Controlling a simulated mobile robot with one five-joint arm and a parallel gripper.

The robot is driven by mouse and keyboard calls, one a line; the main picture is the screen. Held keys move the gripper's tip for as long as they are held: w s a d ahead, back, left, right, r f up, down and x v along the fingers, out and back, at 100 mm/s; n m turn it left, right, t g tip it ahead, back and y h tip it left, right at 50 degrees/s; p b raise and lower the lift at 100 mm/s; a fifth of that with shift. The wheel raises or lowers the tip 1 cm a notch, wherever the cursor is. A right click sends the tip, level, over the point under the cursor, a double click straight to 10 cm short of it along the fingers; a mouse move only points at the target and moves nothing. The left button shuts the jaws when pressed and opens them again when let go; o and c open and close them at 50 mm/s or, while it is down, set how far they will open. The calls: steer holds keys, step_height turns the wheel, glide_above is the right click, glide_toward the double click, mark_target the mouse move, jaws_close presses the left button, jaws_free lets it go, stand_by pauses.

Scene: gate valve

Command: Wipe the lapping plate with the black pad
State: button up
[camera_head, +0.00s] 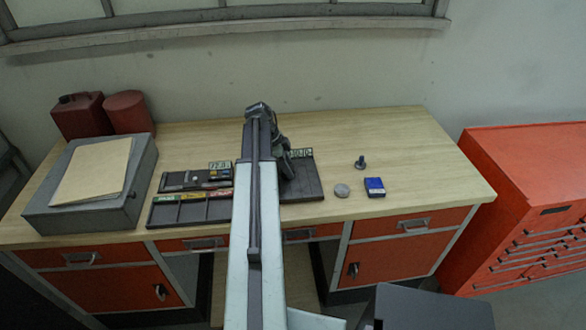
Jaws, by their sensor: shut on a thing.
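The lapping plate, which I take to be the dark flat plate (306,187), lies on the bench just right of my arm. Its left part is hidden behind my arm. My gripper (287,170) points down over this plate and is shut on a dark thing, most likely the black pad. The pad's outline is hard to separate from the dark fingers and the plate. I cannot tell whether the pad touches the plate.
Two dark trays (170,218) with small items lie left of my arm. A grey box (136,190) with a tan sheet and two red containers (80,115) stand further left. A grey disc (342,190), dark knob (360,162) and blue box (374,187) lie right. The bench's right end is clear.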

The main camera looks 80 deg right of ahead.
mark_target(279, 175)
steer(key=shift+w+a+r, duration=0.1)
steer(key=shift+w+a, duration=0.25)
steer(key=shift+w, duration=0.55)
steer(key=shift+w+a, duration=0.3)
steer(key=shift+w, duration=0.55)
steer(key=shift+w+a, duration=0.35)
steer(key=shift+w, duration=0.45)
steer(key=shift+w+a, duration=0.3)
steer(key=shift+w, duration=0.5)
step_height(279, 175, up, 6)
steer(key=p, duration=0.6)
step_height(279, 175, up, 3)
steer(key=p, duration=0.3)
steer(key=shift+s+f, duration=0.1)
steer(key=shift+f, duration=0.15)
